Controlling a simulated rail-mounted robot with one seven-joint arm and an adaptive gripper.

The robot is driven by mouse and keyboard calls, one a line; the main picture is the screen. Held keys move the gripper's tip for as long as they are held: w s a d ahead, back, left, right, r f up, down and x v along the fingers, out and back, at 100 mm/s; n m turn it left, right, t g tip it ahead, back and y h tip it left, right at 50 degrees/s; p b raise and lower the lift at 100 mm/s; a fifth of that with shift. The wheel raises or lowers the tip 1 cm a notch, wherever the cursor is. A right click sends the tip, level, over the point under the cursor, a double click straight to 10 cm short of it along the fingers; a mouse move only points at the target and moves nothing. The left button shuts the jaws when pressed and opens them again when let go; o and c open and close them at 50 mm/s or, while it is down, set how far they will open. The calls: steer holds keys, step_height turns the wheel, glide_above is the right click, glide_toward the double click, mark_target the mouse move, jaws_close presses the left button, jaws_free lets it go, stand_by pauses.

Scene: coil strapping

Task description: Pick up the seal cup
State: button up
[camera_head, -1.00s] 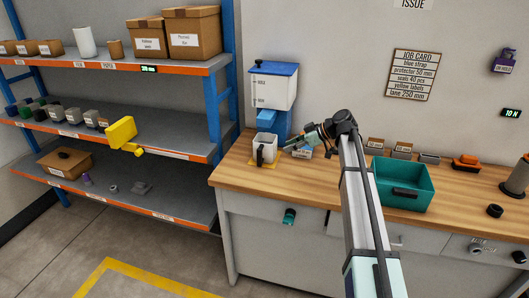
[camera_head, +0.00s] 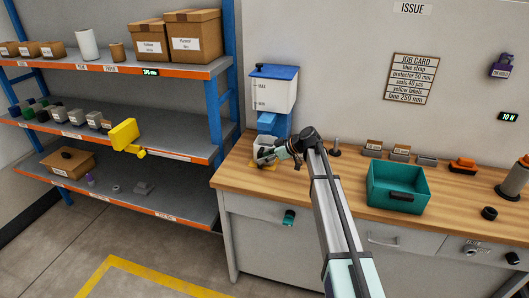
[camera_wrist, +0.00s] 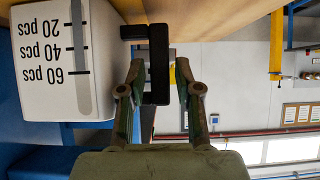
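The seal cup (camera_head: 261,143) is a pale cup standing under the blue-lidded dispenser at the left end of the bench. It fills the left of the wrist view (camera_wrist: 58,60), upside down, with marks of 20, 40 and 60 pcs. Its black handle (camera_wrist: 159,62) lies between my fingers. My gripper (camera_head: 279,153) is at the cup's right side and partly hides it. In the wrist view my gripper (camera_wrist: 160,75) is open around the handle, with a narrow gap visible on the right and little or none on the left.
The dispenser (camera_head: 273,90) hangs on the wall above the cup, its blue spout (camera_head: 272,122) close above. A teal bin (camera_head: 398,205) stands further right on the wooden bench. The shelf rack (camera_head: 215,115) is close on the left.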

steer(key=shift+x, duration=1.15)
jaws_close()
steer(key=shift+r, duration=0.1)
steer(key=shift+r, duration=0.15)
steer(key=shift+r+b, duration=0.6)
steer(key=shift+r, duration=0.75)
steer(key=shift+s+r, duration=0.1)
steer(key=shift+r, duration=0.1)
steer(key=s+a+b, duration=0.1)
steer(key=s+b, duration=0.1)
steer(key=s, duration=0.6)
steer(key=s+a+b, duration=0.2)
steer(key=s, duration=0.7)
steer(key=shift+a, duration=0.3)
steer(key=shift+s, duration=0.2)
